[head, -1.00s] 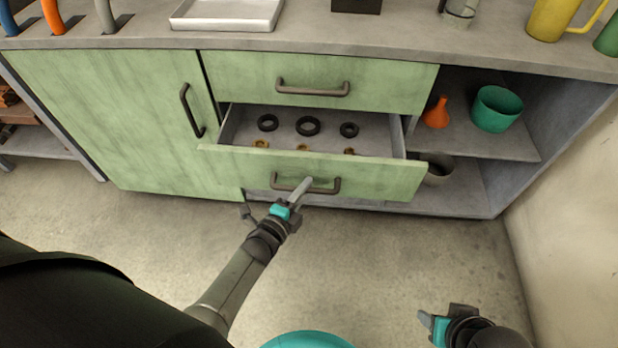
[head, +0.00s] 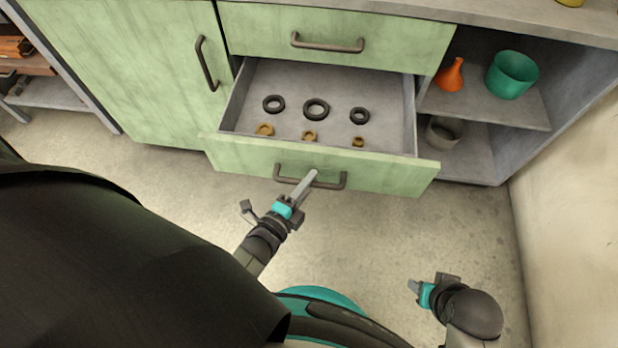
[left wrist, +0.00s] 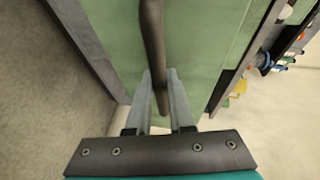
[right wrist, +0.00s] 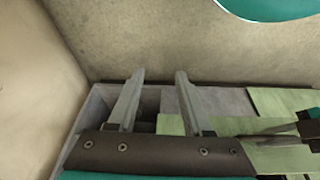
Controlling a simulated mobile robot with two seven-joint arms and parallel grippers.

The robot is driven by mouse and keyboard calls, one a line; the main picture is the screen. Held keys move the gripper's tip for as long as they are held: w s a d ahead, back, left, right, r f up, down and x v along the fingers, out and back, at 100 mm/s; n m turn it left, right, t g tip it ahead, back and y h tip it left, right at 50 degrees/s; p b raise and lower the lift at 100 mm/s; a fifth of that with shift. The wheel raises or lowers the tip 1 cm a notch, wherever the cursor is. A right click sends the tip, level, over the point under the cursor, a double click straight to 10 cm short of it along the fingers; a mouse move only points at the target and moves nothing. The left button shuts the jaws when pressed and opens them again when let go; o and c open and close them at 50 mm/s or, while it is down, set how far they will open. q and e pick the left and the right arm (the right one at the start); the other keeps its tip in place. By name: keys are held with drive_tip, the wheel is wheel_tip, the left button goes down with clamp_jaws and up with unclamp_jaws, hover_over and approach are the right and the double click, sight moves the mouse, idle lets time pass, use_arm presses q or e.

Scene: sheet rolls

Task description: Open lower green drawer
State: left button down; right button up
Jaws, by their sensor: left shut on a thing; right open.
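The lower green drawer (head: 390,177) is pulled well out of the cabinet in the head view. Its dark bar handle (head: 333,182) is on the front; it also shows in the left wrist view (left wrist: 153,40). My left gripper (head: 311,176) is shut on this handle, with its fingers on either side of the bar in the left wrist view (left wrist: 160,90). Inside the drawer lie black rings (head: 316,109) and smaller brownish-gold rings (head: 309,135). My right gripper (head: 412,287) is open and empty, low at the right, away from the drawer; its spread fingers show in the right wrist view (right wrist: 155,95).
The upper green drawer (head: 390,45) is closed, as is the green door (head: 130,70) at left. Right-hand open shelves hold an orange flask (head: 450,77), a teal pot (head: 511,75) and a grey pot (head: 443,132). A wall (head: 565,200) bounds the right. The floor before the drawer is clear.

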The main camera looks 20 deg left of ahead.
use_arm(q)
drive_tip(key=c, duration=0.8)
unclamp_jaws()
drive_tip(key=shift+s, duration=0.15)
drive_tip(key=shift+s, duration=0.25)
drive_tip(key=p+v, duration=0.3)
drive_tip(key=v, duration=1.1)
drive_tip(key=shift+s+p, duration=0.2)
drive_tip(key=shift+p, duration=0.2)
use_arm(e)
drive_tip(key=s+d+f+g, duration=0.1)
drive_tip(key=s+f, duration=0.2)
drive_tip(key=f, duration=0.4)
drive_tip(key=shift+s+f, duration=0.15)
drive_tip(key=shift+s, duration=0.15)
use_arm(q)
drive_tip(key=shift+r, duration=0.1)
